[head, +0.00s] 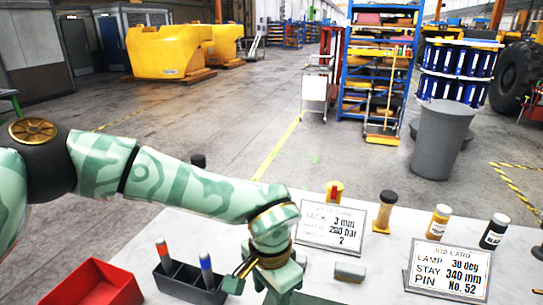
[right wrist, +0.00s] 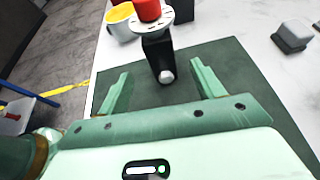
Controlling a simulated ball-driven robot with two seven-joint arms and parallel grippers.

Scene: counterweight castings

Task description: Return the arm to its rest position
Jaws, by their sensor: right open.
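My left arm comes in from the left in the head view and reaches over the white table (head: 130,262). Its gripper (head: 262,282) is low over the table near the bottom edge; its fingertips are not clear. My right gripper (right wrist: 161,70) shows only in the right wrist view. Its two green fingers are apart over a dark green mat (right wrist: 235,75). A black post-like object (right wrist: 158,52) with a pale knob, a light perforated disc and a red top appears between the fingertips in the picture; contact is not visible.
Table: a red tray (head: 92,285), a black holder (head: 180,285) with two markers, a grey block (head: 350,271), two cards (head: 333,224) (head: 447,270) and several bottles (head: 437,226). A yellow-rimmed cup (right wrist: 120,25) stands near the post. A grey bin (head: 440,142) stands beyond the table.

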